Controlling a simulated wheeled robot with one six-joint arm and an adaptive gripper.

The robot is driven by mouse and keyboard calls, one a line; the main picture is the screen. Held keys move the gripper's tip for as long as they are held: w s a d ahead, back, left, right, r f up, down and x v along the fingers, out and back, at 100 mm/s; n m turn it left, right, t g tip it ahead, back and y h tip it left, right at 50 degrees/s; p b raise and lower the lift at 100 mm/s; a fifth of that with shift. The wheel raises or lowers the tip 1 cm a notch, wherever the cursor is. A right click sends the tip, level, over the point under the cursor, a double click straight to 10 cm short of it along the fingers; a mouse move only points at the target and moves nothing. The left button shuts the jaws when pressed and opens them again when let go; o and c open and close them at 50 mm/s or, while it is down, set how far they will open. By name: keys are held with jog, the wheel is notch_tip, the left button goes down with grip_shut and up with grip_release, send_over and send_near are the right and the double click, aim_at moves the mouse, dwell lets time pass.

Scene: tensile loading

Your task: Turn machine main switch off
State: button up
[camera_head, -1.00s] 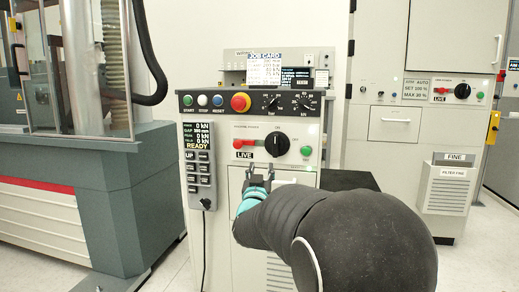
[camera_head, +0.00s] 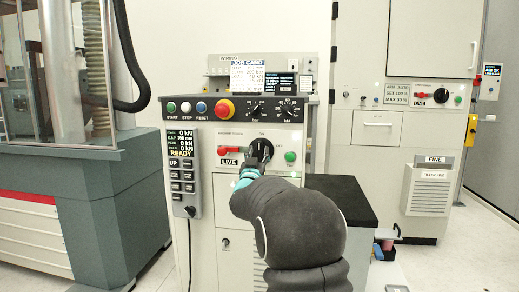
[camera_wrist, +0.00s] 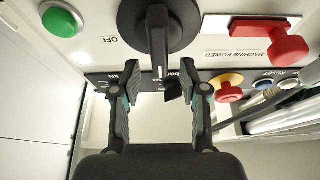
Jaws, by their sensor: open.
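The main switch is a round black knob (camera_wrist: 185,25) with a bar handle, on the panel marked MACHINE POWER. In the wrist view its handle lies along the picture's vertical, and an OFF mark is to its left. In the head view the knob (camera_head: 262,144) is partly hidden by my gripper (camera_head: 258,160). My gripper (camera_wrist: 160,88) is open and empty in front of the knob, with its fingers on either side of the handle's line. I cannot tell whether they touch it.
A red part (camera_head: 235,150) beside the LIVE label and a green button (camera_head: 290,157) flank the knob. A red mushroom button (camera_head: 224,109) and small dials sit above. A black-topped surface (camera_head: 343,198) is to the right. A second cabinet (camera_head: 400,150) stands behind with a similar switch.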

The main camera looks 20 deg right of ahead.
jog(key=shift+x, duration=1.15)
grip_shut()
